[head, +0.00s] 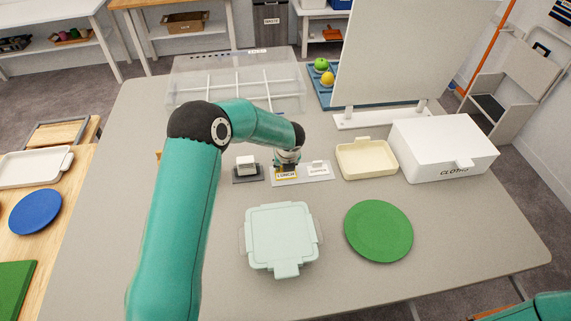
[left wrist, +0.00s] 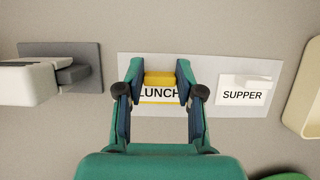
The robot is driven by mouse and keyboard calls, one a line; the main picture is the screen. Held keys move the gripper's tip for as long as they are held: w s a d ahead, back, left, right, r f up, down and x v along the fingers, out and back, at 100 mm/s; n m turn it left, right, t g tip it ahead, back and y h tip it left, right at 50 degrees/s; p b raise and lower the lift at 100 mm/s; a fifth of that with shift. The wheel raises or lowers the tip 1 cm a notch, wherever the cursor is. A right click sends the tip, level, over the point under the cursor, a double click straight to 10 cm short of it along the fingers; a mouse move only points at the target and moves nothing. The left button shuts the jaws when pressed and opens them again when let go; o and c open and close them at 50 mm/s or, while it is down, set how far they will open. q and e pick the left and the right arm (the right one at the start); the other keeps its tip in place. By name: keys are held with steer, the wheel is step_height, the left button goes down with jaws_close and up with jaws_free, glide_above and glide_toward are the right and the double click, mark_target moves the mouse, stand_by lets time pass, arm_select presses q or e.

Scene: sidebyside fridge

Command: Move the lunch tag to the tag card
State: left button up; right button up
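The lunch tag, a yellow piece with a white LUNCH label (head: 286,176), is at the left part of a pale flat card (head: 322,178). It shows between my fingers in the left wrist view (left wrist: 159,79). A white SUPPER tag (left wrist: 243,94) is at the card's right part. My left gripper (left wrist: 160,70) is over the lunch tag, with one finger on each side. The fingers look apart, with narrow gaps beside the yellow piece; contact is not clear. In the head view the arm hides part of the fingers. My right gripper is out of view.
A white block sits on a dark grey plate (head: 235,179) left of the card. A cream tray (head: 367,174) and a white box (head: 440,140) stand to the right. A mint lidded container (head: 282,238) and a green plate (head: 379,231) are in front. A clear divided bin (head: 205,100) is behind.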

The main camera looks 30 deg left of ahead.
arm_select(q)
steer(key=shift+o, duration=1.4)
steer(key=shift+f, duration=0.15)
steer(key=shift+s+d+r, duration=0.15)
steer(key=shift+r, duration=0.5)
steer(key=v, duration=1)
steer(key=shift+s+r, duration=0.15)
steer(key=shift+r, duration=0.1)
steer(key=shift+d, duration=0.15)
